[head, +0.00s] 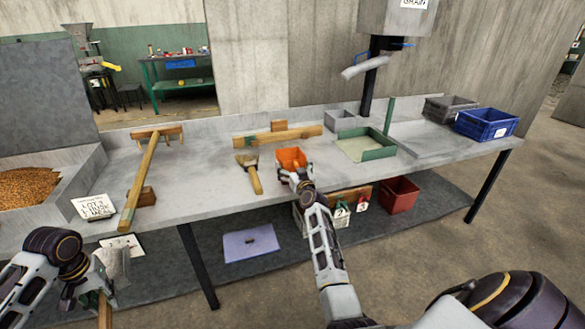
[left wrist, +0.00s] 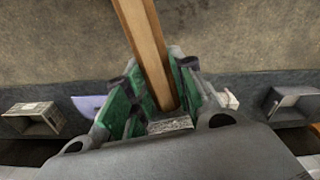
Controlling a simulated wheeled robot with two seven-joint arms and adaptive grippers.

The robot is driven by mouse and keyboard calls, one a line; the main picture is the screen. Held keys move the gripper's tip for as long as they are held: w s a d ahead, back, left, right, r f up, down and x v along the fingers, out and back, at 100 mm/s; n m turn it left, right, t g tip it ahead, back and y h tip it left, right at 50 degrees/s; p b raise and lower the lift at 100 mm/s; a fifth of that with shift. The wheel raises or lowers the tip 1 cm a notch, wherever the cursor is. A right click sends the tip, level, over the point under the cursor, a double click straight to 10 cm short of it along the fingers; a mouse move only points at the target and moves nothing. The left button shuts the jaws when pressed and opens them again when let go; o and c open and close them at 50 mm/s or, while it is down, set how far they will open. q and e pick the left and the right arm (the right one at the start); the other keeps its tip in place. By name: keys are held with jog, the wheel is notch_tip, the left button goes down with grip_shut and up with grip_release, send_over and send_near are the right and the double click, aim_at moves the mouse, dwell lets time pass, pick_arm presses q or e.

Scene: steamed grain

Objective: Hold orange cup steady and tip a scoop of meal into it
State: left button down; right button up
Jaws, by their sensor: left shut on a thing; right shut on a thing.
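The orange cup (head: 291,157) stands near the front edge of the grey bench, in the middle of the head view. My right gripper (head: 297,177) is shut on its near side and hides part of it. My left gripper (head: 88,287) is low at the left, in front of the bench, shut on a wooden handle (head: 105,312). The handle also runs between the green finger pads in the left wrist view (left wrist: 143,45). A greyish piece (head: 112,264) beside this gripper may be the scoop's head; its contents cannot be made out. Brown grain (head: 27,186) fills a bin at the far left.
A long wooden tool (head: 140,180) and a brush (head: 249,172) lie on the bench (head: 205,190). A green-rimmed tray (head: 377,154) lies right of the cup, with a blue crate (head: 487,124) farther right. A lot card (head: 93,207) stands by the bin. A red bin (head: 399,194) is below the bench.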

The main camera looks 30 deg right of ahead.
jog(key=o, duration=0.8)
jog(key=shift+s, duration=0.15)
jog(key=shift+v, duration=3.6)
jog(key=shift+f, duration=0.1)
